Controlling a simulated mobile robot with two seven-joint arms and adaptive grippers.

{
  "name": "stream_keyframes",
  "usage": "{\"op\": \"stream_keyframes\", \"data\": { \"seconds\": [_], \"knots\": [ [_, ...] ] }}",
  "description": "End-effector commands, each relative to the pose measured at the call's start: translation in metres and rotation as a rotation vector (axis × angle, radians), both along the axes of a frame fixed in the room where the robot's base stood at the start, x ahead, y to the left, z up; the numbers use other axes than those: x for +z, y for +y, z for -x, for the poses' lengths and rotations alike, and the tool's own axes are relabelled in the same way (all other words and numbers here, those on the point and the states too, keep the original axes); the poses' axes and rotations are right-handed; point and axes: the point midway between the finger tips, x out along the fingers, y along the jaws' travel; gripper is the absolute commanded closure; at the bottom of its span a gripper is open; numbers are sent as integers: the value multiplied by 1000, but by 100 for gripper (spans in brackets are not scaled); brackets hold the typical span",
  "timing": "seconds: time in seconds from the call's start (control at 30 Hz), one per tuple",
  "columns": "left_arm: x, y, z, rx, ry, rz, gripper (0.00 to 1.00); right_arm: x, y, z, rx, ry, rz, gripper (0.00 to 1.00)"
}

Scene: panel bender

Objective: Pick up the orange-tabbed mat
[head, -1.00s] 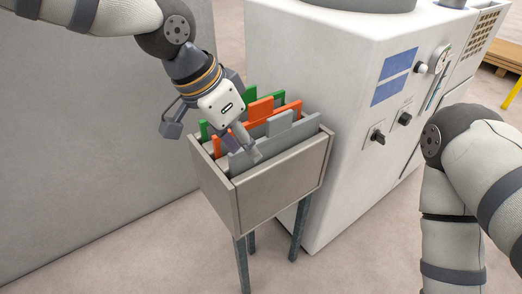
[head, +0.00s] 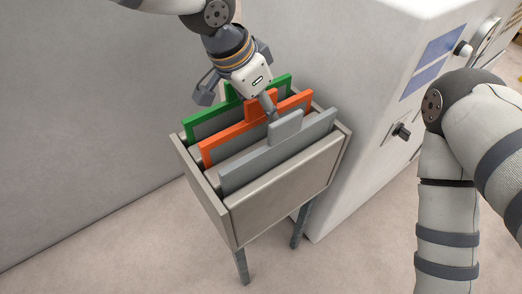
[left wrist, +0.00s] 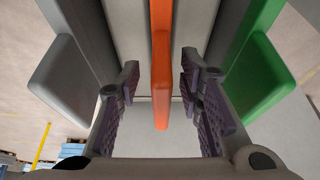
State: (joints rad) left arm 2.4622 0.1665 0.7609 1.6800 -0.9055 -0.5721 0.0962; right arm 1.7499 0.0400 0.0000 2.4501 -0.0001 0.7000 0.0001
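The orange-tabbed mat (head: 222,147) stands upright in a grey box on legs (head: 283,193), between a green-framed mat and a grey one. My left gripper (head: 258,104) is over the box at the orange tab, which it partly hides in the head view. In the left wrist view, the orange tab (left wrist: 161,70) stands between the two open fingers of my left gripper (left wrist: 160,112), with a gap on each side. My right gripper is out of view; only my right arm shows.
The green tab (left wrist: 262,70) and grey tab (left wrist: 65,80) flank the fingers closely on either side in the left wrist view. A large white machine (head: 375,120) stands right of the box. A grey panel (head: 80,120) is on the left.

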Motion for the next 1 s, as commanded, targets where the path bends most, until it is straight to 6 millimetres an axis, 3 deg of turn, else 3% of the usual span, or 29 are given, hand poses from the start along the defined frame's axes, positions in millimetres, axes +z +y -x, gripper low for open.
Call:
{"op": "stream_keyframes", "data": {
  "seconds": [0.1,0.33,0.37,0.5,0.87,1.0],
  "knots": [
    [-18,-5,-4,0,2,-1,67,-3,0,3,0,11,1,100],
    [-19,-7,-5,2,-2,1,67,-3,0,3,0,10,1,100],
    [-19,-7,-5,2,-2,1,69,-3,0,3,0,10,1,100],
    [-19,-6,-5,2,-2,1,100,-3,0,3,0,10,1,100],
    [-19,-6,-5,2,-2,1,100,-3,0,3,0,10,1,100],
    [-10,-6,-6,2,-6,0,100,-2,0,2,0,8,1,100]
  ]
}}
